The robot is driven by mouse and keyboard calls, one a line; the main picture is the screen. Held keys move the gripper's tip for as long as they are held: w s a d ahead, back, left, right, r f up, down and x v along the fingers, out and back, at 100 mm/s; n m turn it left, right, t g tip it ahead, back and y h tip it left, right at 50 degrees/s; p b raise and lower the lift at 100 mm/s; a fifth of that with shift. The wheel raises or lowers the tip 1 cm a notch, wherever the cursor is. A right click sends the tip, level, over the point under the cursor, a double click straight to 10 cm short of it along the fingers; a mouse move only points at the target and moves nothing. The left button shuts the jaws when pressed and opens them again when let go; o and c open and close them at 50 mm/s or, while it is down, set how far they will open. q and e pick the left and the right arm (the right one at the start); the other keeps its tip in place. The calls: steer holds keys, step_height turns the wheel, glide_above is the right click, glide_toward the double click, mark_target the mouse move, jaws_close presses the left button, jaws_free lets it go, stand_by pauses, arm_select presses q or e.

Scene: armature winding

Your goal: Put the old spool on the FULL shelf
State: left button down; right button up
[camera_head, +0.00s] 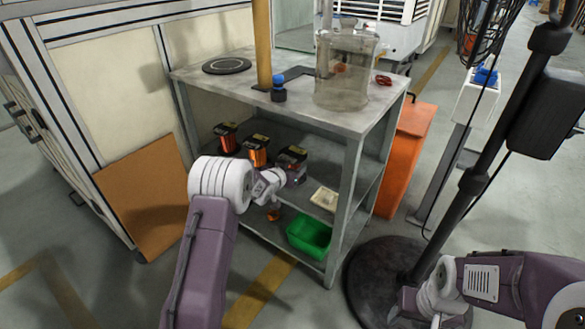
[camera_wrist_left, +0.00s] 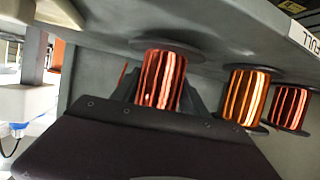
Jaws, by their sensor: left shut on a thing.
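My left gripper (camera_wrist_left: 150,110) is shut on a copper-wound spool (camera_wrist_left: 162,80), with its dark fingers behind and beside it. The wrist view looks turned over, with the shelf board (camera_wrist_left: 110,22) at the top. The held spool's flange is at or very close to the board; I cannot tell if it rests there. In the head view this spool (camera_head: 291,158) is the rightmost of a row on the middle shelf, partly hidden by my left wrist. A FULL label (camera_wrist_left: 311,40) shows upside down on the shelf edge.
Two more copper spools (camera_head: 256,150) (camera_head: 227,137) stand to its left. A green bin (camera_head: 310,236) and a cream tray (camera_head: 325,198) sit to the right and below. A glass jar (camera_head: 345,75) stands on the top. A black stand (camera_head: 480,165) is at the right, near my right arm.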

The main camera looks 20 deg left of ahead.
arm_select(q)
steer(key=shift+f+b, duration=0.3)
steer(key=shift+f, duration=0.25)
stand_by(0.4)
steer(key=c, duration=0.5)
jaws_free()
steer(key=shift+f, duration=0.15)
steer(key=p+v, duration=0.5)
steer(key=v, duration=0.3)
steer(key=shift+s+r, duration=0.15)
steer(key=shift+r, duration=0.1)
steer(key=shift+s+a, duration=0.1)
steer(key=shift+s, duration=0.25)
